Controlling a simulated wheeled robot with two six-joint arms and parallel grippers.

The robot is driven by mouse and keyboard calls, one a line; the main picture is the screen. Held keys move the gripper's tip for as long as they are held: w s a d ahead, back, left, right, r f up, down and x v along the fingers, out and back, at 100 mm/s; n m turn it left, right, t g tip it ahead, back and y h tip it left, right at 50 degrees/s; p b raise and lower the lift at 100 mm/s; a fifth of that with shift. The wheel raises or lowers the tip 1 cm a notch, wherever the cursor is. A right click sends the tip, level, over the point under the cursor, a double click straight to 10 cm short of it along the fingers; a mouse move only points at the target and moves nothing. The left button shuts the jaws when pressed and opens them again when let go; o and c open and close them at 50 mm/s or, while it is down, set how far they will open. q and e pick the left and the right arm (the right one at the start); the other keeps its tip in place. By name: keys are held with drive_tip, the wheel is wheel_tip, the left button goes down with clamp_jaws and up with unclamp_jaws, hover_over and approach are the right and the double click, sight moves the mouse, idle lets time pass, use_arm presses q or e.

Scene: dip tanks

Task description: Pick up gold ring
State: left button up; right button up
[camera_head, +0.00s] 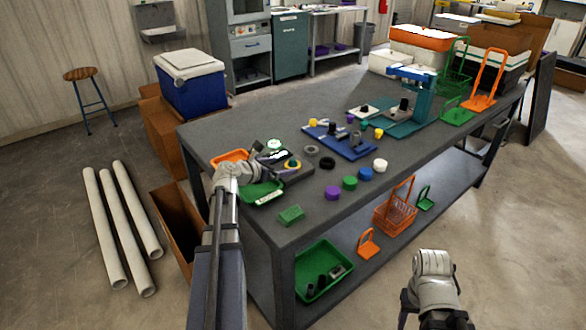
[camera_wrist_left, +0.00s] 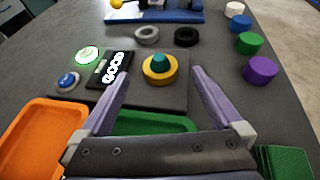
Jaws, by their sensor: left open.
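The gold ring (camera_wrist_left: 160,72) sits around a teal peg (camera_wrist_left: 158,61) on a dark grey board (camera_wrist_left: 178,96). In the head view the gold ring (camera_head: 294,165) is small, near the table's left end. My left gripper (camera_wrist_left: 161,76) is open and empty. In the left wrist view its two purple fingers point toward the ring, one on each side of the picture, with the ring between the lines of the tips. I cannot tell how high the fingertips are above the board. My right arm shows at the lower right of the head view; its jaws do not show.
Orange (camera_wrist_left: 40,135) and green (camera_wrist_left: 150,124) trays lie close by. Grey (camera_wrist_left: 147,34) and black (camera_wrist_left: 187,37) rings lie beyond; purple (camera_wrist_left: 261,70), green and blue pucks stand right.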

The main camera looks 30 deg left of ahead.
sight(290, 165)
use_arm(q)
drive_tip(key=shift+w+d+f+b, duration=0.1)
drive_tip(key=shift+w+f+b, duration=0.2)
drive_tip(key=shift+w, duration=0.05)
drive_tip(key=b+x, duration=0.1)
drive_tip(key=x, duration=0.3)
drive_tip(key=shift+w+f+b, duration=0.1)
drive_tip(key=shift+f+b, duration=0.05)
drive_tip(key=shift+b, duration=0.25)
drive_tip(key=shift+c, duration=0.5)
clamp_jaws()
